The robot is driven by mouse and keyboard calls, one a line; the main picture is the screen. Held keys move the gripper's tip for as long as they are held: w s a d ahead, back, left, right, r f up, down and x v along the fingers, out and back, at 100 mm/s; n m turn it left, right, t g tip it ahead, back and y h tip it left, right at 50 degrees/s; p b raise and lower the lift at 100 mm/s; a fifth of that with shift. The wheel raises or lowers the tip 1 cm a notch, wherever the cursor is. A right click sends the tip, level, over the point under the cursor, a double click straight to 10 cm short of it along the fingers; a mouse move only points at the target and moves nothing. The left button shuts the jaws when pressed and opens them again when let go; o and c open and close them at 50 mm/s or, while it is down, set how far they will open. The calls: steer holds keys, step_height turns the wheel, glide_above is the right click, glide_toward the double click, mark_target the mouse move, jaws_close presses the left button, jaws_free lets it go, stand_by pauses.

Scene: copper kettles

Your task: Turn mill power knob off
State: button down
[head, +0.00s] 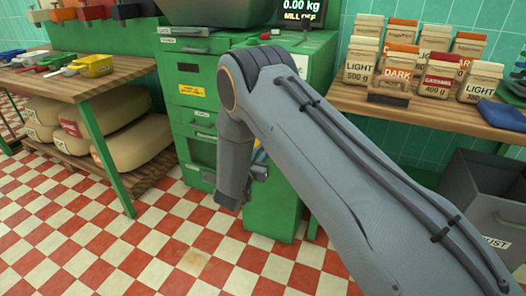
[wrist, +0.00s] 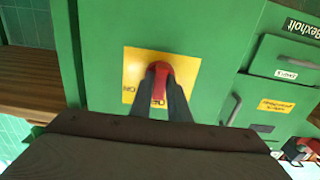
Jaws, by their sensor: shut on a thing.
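The mill's red power knob (wrist: 161,76) sits on a yellow plate (wrist: 188,68) on the green cabinet front in the wrist view. The plate has dark lettering, partly covered by my fingers. My gripper (wrist: 160,90) has one finger on each side of the knob and is shut on it. In the head view my arm hides the knob and most of the gripper. The mill's display (head: 299,10) reads 0.00 kg and, below that, what looks like MILL OFF.
Green drawers (head: 190,95) stand left of my arm. A wooden bench (head: 85,75) with colored scoops and full sacks below is at the left. A shelf (head: 440,112) with labelled bags is at the right, above a grey bin (head: 480,190). The checkered floor in front is clear.

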steer(key=c, duration=1.7)
jaws_free()
steer(key=shift+p+v, duration=0.45)
steer(key=shift+v, duration=3.45)
